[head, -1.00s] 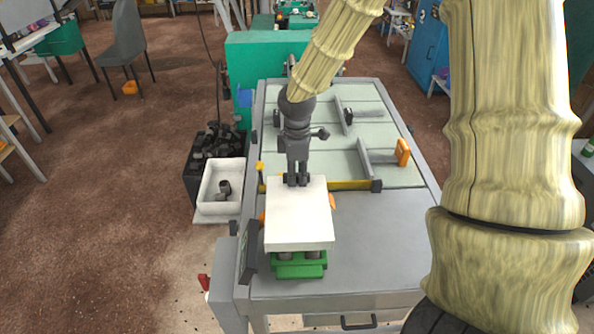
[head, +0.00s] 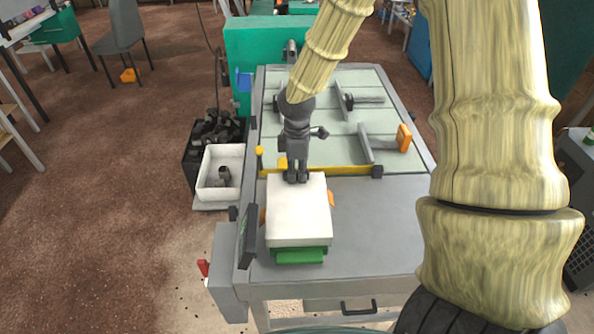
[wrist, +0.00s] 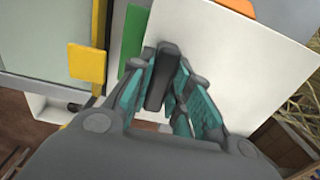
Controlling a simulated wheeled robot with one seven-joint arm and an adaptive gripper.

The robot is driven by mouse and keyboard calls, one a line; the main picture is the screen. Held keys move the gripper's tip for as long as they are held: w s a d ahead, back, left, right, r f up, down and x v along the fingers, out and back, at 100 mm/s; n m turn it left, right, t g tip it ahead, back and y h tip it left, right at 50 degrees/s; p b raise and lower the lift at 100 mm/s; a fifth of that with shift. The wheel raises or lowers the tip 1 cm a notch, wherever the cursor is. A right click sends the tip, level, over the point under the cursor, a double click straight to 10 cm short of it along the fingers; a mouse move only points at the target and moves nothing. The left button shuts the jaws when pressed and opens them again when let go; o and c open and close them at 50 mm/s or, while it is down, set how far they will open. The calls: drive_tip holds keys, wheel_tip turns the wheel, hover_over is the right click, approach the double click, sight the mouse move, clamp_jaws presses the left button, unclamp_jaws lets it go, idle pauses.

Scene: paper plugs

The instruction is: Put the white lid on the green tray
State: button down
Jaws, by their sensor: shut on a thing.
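The white lid (head: 298,215) is a flat slab above the green tray (head: 300,256) on the grey machine table. It covers most of the tray; only the tray's front part shows in the head view.
A yellow bar (head: 340,170) crosses the table behind the lid. Orange pieces (head: 331,198) lie close to the lid's sides. A white bin (head: 221,180) with a dark part inside stands left of the table. The grey tabletop (head: 375,220) on the right is clear.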

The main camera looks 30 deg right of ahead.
drive_tip(key=shift+f, duration=0.6)
idle(1.0)
drive_tip(key=c, duration=1.3)
unclamp_jaws()
drive_tip(key=shift+o, duration=0.2)
drive_tip(key=shift+r, duration=0.1)
wheel_tip(320, 180, up, 12)
